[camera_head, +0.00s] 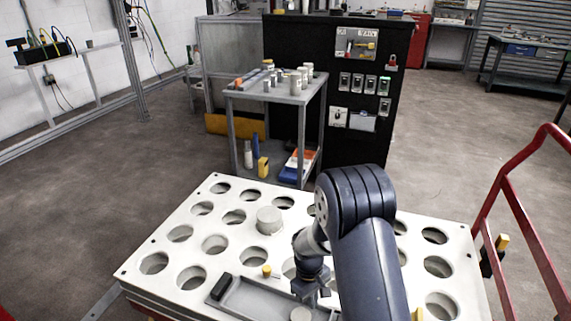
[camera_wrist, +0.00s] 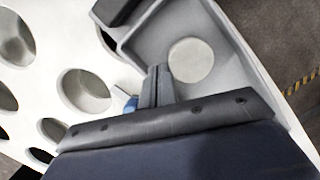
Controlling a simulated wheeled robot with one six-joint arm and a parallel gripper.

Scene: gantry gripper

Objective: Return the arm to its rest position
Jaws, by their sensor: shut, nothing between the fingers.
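My arm reaches over a white plate with round holes (camera_head: 190,235) in the head view. My gripper (camera_wrist: 157,72) shows in the wrist view with its two fingers together and nothing between them. It points over a grey tray (camera_wrist: 205,25), close to a pale round disc (camera_wrist: 191,60) that lies in the tray. The same tray (camera_head: 255,298) and disc (camera_head: 300,314) are at the bottom of the head view. In the head view my arm hides part of the plate, and the fingertips are hard to make out.
A pale cylinder (camera_head: 269,220) sits on the plate. A black block (camera_head: 221,286) and a small yellow-topped piece (camera_head: 267,271) are by the tray. A red rail (camera_head: 519,210) stands at the right. A grey cart (camera_head: 277,93) and a black cabinet (camera_head: 300,45) stand behind.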

